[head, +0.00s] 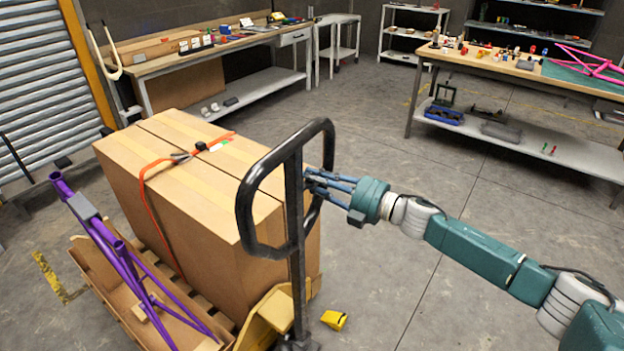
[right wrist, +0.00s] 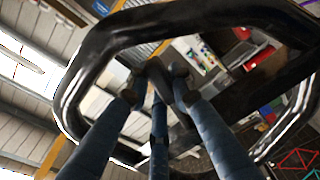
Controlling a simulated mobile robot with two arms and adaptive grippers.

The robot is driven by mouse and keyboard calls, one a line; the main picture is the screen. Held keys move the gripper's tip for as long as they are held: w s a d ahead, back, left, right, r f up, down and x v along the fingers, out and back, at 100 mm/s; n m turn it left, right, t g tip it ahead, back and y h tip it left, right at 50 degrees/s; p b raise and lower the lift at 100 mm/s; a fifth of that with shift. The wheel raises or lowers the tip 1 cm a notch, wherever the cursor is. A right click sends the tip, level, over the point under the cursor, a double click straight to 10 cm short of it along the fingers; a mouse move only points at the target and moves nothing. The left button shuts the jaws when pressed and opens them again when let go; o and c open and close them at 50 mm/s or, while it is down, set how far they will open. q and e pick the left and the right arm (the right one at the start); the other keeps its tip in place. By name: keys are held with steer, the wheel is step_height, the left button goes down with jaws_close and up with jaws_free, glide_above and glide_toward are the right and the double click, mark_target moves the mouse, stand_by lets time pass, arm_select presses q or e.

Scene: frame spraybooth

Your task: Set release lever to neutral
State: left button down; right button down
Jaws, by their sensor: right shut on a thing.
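The black loop handle (head: 246,215) of a pallet jack stands upright in the middle of the head view, on a dark post (head: 296,250). My right gripper (head: 312,181) reaches in from the right to the handle's post, inside the loop. In the right wrist view the loop (right wrist: 75,95) surrounds my blue fingers. The fingertips close on a small dark piece, the release lever (right wrist: 154,72), at the handle's centre. The lever's exact angle is hard to tell, and in the head view the post and fingers hide it. My left gripper is not in view.
A big strapped cardboard box (head: 190,215) stands behind the handle on a pallet. A purple frame (head: 125,262) lies at the left. A yellow wedge (head: 334,320) is on the floor. Workbenches (head: 520,80) stand at the back; the floor between is clear.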

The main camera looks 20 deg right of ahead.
step_height(320, 180, up, 2)
steer(key=n, duration=0.3)
steer(key=shift+n+b, duration=0.3)
steer(key=c, duration=1.5)
jaws_free()
steer(key=v, duration=1.2)
steer(key=shift+d+f, duration=0.1)
